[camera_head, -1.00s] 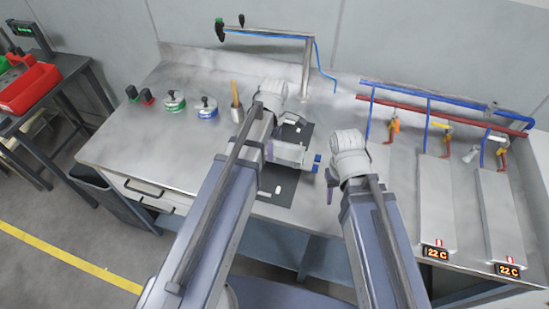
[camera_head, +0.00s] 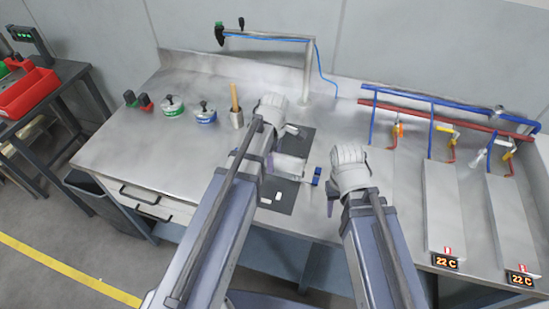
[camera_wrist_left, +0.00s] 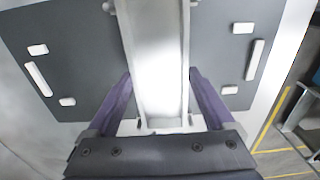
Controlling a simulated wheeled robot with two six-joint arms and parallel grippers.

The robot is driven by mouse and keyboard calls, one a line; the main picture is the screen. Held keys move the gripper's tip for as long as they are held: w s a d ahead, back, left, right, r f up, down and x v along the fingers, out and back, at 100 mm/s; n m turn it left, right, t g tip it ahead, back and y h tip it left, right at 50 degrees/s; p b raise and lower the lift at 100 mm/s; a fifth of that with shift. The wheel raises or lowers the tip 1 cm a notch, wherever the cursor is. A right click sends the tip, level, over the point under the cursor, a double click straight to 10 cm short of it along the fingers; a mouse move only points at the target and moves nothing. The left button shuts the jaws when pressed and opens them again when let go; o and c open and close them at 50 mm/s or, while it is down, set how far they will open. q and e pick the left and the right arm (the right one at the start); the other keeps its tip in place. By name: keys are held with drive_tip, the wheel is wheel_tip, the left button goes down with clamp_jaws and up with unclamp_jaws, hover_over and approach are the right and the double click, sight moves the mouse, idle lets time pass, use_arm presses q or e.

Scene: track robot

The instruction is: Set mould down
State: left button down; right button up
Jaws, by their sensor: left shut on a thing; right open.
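The mould (camera_head: 289,168) is a pale grey block with blue parts at its right end. It lies across the dark mat (camera_head: 287,203) with white marks; whether it touches the mat I cannot tell. My left gripper (camera_head: 268,168) is shut on the mould's left part, and its arm hides some of the mould and mat. In the left wrist view the mould (camera_wrist_left: 156,65) runs between the purple fingers of the left gripper (camera_wrist_left: 160,95), with the mat (camera_wrist_left: 85,55) beneath. My right gripper (camera_head: 333,198) is open and empty, right of the mould's blue end.
A pot with a wooden handle (camera_head: 237,117) and two round lidded tools (camera_head: 205,114) stand left on the steel bench (camera_head: 130,150). A post with a blue hose (camera_head: 308,70) rises behind. Red and blue pipes (camera_head: 450,115) and sloped channels (camera_head: 445,205) stand right.

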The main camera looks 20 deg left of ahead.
sight(275, 165)
use_arm(q)
drive_tip(key=shift+c, duration=1)
unclamp_jaws()
drive_tip(key=shift+f, duration=0.15)
use_arm(e)
drive_tip(key=shift+f, duration=0.2)
use_arm(q)
drive_tip(key=shift+o, duration=1)
use_arm(e)
drive_tip(key=shift+r, duration=0.1)
use_arm(q)
wheel_tip(275, 165, up, 12)
drive_tip(key=r+p, duration=0.1)
drive_tip(key=p, duration=1.1)
drive_tip(key=s+d+m, duration=0.5)
drive_tip(key=s+m, duration=0.2)
drive_tip(key=m, duration=0.3)
drive_tip(key=s+d+m+y, duration=0.1)
drive_tip(key=s+d+m, duration=0.4)
drive_tip(key=m, duration=0.6)
drive_tip(key=shift+s+d+f, duration=0.15)
drive_tip(key=shift+s+f, duration=0.1)
drive_tip(key=shift+s, duration=0.6)
use_arm(e)
wheel_tip(275, 165, up, 12)
drive_tip(key=shift+r, duration=0.1)
